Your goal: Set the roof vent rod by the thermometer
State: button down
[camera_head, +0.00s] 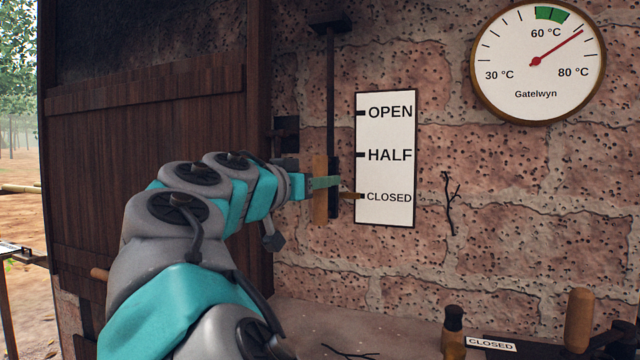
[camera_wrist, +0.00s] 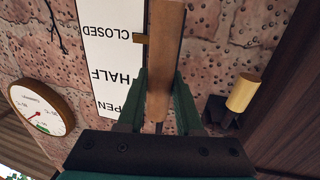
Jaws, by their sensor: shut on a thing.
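The roof vent rod (camera_head: 330,90) is a dark upright bar on the stone wall, with a wooden handle (camera_head: 320,205) at its lower end. Its brass pointer (camera_head: 350,195) is level with the CLOSED mark on the white OPEN/HALF/CLOSED plate (camera_head: 385,225). The thermometer (camera_head: 536,95) has its red needle up and right, past the green band, between 60 and 80 °C. My gripper (camera_head: 325,183) is shut on the handle. In the wrist view the handle (camera_wrist: 166,45) lies between the fingers, with the pointer (camera_wrist: 140,38) beside CLOSED.
A dark wooden door (camera_head: 150,130) stands left of the rod. At bottom right are a second CLOSED label (camera_head: 490,343), a wooden handle (camera_head: 579,320) and a black-topped handle (camera_head: 453,330). A yellow cylinder (camera_wrist: 243,92) shows near the fingers. A thin crack or twig marks the wall.

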notch_tip(320, 180, up, 6)
jog(key=shift+p, duration=0.7)
jog(key=c, duration=0.6)
grip_release()
jog(key=shift+s, duration=0.1)
jog(key=b+v, duration=0.1)
jog(key=v, duration=0.6)
jog(key=shift+s+a, duration=0.25)
jog(key=shift+s, duration=0.05)
jog(key=shift+f, duration=0.1)
